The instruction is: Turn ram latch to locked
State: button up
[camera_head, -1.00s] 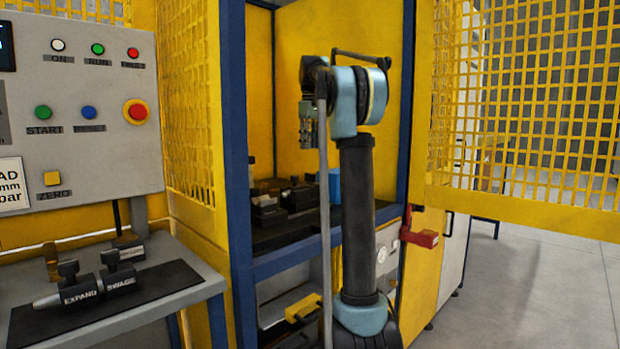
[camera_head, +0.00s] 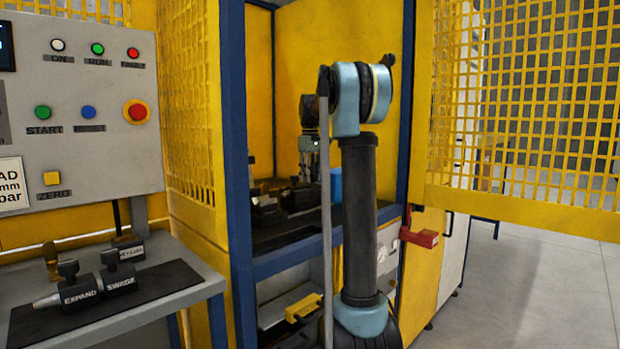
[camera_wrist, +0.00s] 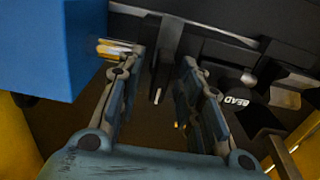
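My gripper (camera_wrist: 161,62) is open in the wrist view, its two fingers apart with nothing gripped. A dark upright lever-like bar (camera_wrist: 166,50) with a pale tip shows between and beyond the fingers. It may be the ram latch, but no label on it can be read. I cannot tell whether the fingers touch it. In the head view my gripper (camera_head: 308,144) hangs inside the yellow cell above the dark fixtures (camera_head: 285,203), partly hidden by my arm. The latch cannot be made out there.
A blue block (camera_wrist: 50,40) is close on the left in the wrist view. A black part marked BEAD (camera_wrist: 238,101) is on the right. Brass-coloured rods (camera_wrist: 118,49) lie beside the left finger. In the head view, a blue post (camera_head: 232,150) and the mesh door (camera_head: 530,110) flank the opening.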

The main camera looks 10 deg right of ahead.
grip_shut()
jog(key=shift+m, duration=0.3)
jog(key=m, duration=1.3)
jog(key=shift+m, duration=2.1)
